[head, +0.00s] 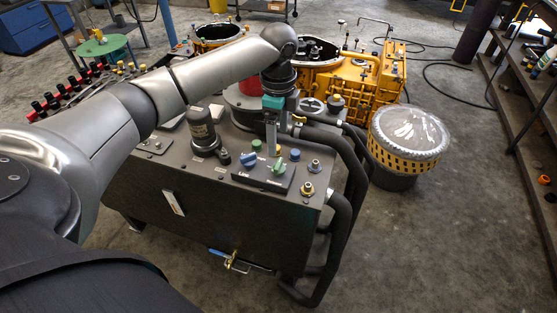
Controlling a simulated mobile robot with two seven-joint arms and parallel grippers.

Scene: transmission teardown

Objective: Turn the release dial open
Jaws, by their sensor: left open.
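A dark control panel (262,181) lies on top of the grey cabinet (215,210). It carries a green dial (279,168) and a blue dial (248,158); which of them is the release dial I cannot tell. My left gripper (271,146) points down over the cabinet top, just behind the panel. It is open and appears apart from both dials, with nothing seen between its fingers. My right gripper is not in view.
Black hoses (345,170) bend down the cabinet's right side. A dark cylinder (202,132) stands left of the panel. A yellow housing (375,80) is behind. A round drum with a clear cover (410,132) stands at right. The floor at front right is clear.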

